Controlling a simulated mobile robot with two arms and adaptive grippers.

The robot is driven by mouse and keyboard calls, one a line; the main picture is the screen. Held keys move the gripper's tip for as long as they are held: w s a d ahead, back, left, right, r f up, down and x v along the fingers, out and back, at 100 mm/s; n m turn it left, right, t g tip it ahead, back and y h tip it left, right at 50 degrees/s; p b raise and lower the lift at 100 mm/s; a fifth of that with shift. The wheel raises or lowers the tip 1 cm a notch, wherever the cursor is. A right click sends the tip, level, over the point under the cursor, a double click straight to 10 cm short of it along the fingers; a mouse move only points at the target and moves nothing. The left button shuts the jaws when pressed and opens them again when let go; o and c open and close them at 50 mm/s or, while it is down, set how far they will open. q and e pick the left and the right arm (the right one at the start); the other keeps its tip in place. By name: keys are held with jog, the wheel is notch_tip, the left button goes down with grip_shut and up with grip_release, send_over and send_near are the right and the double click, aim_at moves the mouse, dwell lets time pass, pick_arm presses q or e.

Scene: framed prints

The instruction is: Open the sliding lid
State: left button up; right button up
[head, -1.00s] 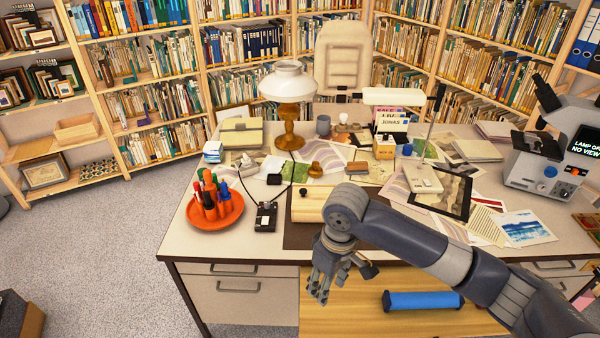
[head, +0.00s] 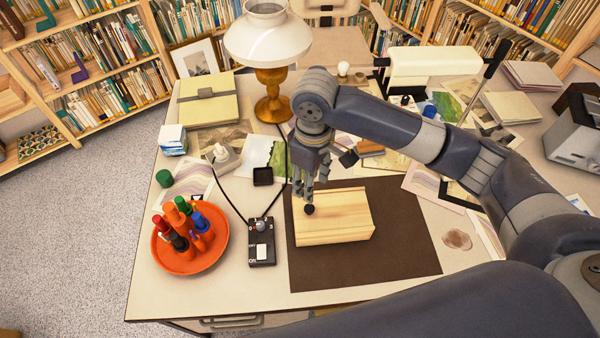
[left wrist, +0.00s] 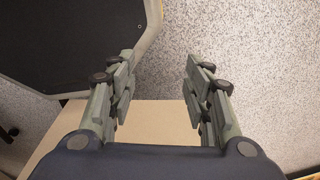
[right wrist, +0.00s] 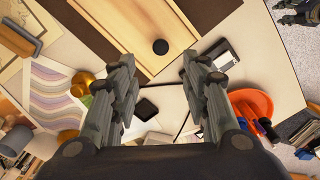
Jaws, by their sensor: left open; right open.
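A pale wooden box (head: 340,217) with a flat lid lies on a dark brown mat (head: 385,250) near the desk's front. A round black knob (head: 309,209) sits near the left end of the lid. The lid looks closed. My right gripper (head: 309,184) points down just behind the knob in the head view. In the right wrist view, my right gripper (right wrist: 157,72) is open and empty, with the knob (right wrist: 160,46) beyond its fingertips, roughly centred. My left gripper (left wrist: 160,78) is open and empty in the left wrist view, and outside the head view.
A small black switch box (head: 261,245) with a cable stands left of the mat. An orange dish (head: 185,262) of markers is farther left. An oil lamp (head: 270,60) with a white shade stands behind. Papers lie around; the mat right of the box is clear.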

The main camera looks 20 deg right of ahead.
aim_at(310, 207)
jog(key=f, duration=0.4)
jog(key=shift+s, duration=0.4)
jog(key=f, duration=0.3)
jog(key=f+p, duration=0.1)
jog(key=f, duration=0.1)
jog(key=shift+w+f, duration=0.25)
jog(key=shift+f, duration=0.45)
pick_arm(q)
jog(key=shift+r, duration=0.55)
jog(key=shift+s, duration=0.15)
pick_arm(e)
jog(key=c, duration=0.9)
pick_arm(q)
jog(key=shift+s, duration=0.4)
pick_arm(e)
grip_shut()
